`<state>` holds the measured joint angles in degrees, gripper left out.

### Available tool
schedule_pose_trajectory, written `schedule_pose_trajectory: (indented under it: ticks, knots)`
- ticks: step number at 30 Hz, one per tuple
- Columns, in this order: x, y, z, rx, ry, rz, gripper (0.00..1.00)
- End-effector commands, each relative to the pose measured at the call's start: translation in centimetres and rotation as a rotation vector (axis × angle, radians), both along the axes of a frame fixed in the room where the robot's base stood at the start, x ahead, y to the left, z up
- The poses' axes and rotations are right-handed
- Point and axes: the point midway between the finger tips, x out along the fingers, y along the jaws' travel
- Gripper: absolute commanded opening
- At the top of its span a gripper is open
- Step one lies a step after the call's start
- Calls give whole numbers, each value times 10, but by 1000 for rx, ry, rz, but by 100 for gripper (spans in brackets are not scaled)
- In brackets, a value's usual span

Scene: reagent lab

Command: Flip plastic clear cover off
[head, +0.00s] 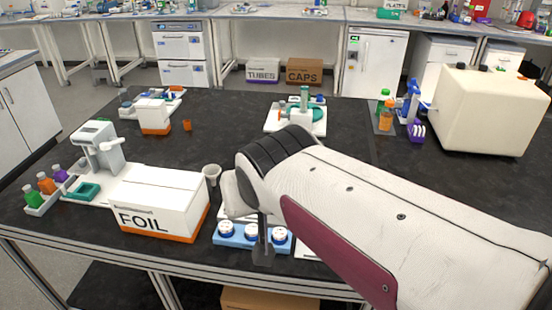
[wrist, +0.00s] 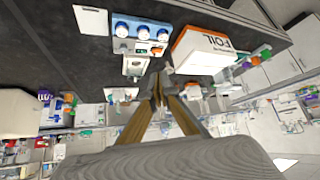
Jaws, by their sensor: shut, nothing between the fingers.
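A blue stand (head: 222,241) holds three white-topped round pieces in a row at the front of the bench. In the wrist view the stand (wrist: 119,44) is at the top, with small orange, red and green parts on its face (wrist: 143,47). A white unit (wrist: 135,66) adjoins it. I cannot make out a clear plastic cover. My gripper (wrist: 158,88) is shut and empty in the wrist view, pointing toward the bench and apart from the stand in that picture. In the head view my arm hides part of the stand and the area behind it.
A white dispenser (head: 100,150) and coloured bottles (head: 46,184) are farther left. A cream machine (head: 485,110) stands at the back right. The bench middle is mostly clear.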

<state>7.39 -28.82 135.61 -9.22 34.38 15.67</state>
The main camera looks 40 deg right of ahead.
Motion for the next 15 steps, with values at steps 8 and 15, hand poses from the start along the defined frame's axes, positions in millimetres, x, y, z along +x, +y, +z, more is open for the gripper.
schedule_pose_trajectory:
  ticks: [8,15]
  knots:
    - [54,-38,14,7,-102,-113,0]
    - [98,-70,23,23,-194,-190,0]
